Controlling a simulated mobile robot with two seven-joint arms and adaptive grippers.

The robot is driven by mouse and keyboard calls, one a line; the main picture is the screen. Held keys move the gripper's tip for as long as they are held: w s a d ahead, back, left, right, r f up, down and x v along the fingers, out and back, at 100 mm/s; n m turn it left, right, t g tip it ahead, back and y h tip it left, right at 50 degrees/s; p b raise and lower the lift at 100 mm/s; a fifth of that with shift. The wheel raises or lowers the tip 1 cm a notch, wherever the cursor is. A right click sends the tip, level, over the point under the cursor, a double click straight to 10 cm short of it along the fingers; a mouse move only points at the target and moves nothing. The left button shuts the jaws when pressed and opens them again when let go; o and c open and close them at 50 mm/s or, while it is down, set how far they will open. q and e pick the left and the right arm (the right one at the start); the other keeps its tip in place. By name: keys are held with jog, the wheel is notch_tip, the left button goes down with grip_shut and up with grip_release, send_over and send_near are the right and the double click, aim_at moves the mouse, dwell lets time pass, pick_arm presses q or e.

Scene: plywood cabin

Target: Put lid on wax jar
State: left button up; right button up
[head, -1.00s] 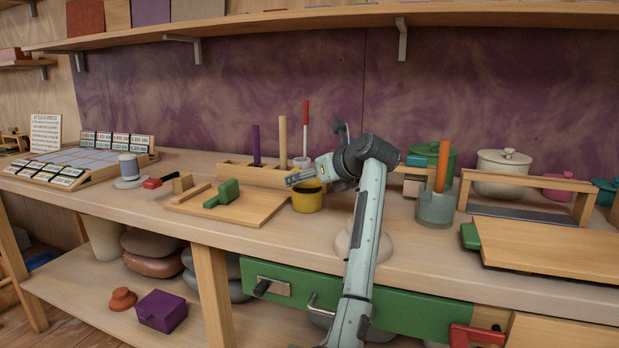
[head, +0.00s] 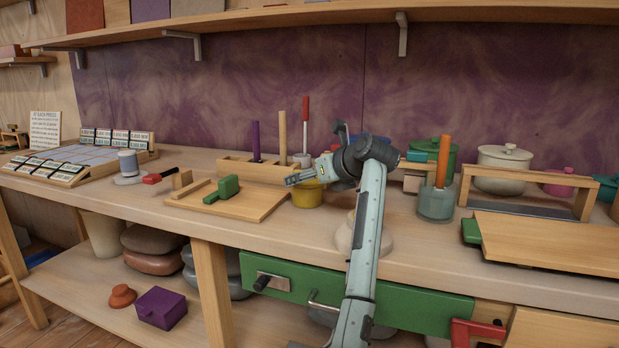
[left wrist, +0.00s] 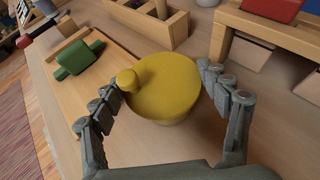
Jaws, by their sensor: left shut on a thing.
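The yellow wax jar (head: 307,196) stands on the bench right of the wooden board, its top partly hidden by my left gripper (head: 292,179). In the left wrist view a round yellow lid (left wrist: 168,88) with a small round knob at its left side lies between the fingers of my left gripper (left wrist: 163,88). The gripper is shut on the lid. A strip of yellow wall (left wrist: 174,121) shows just under the lid, so the lid is over the jar. I cannot tell whether it sits flat on the rim. My right gripper is in neither view.
A board with a green tool (head: 224,189) lies left of the jar. A wooden rack (head: 262,171) with upright sticks stands close behind. A glass jar with an orange stick (head: 437,203) and a wooden bridge (head: 527,184) stand at the right.

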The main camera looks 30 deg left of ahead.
pick_arm(q)
jog(key=shift+f, duration=0.15)
jog(key=o, duration=1.2)
jog(key=v, duration=1.2)
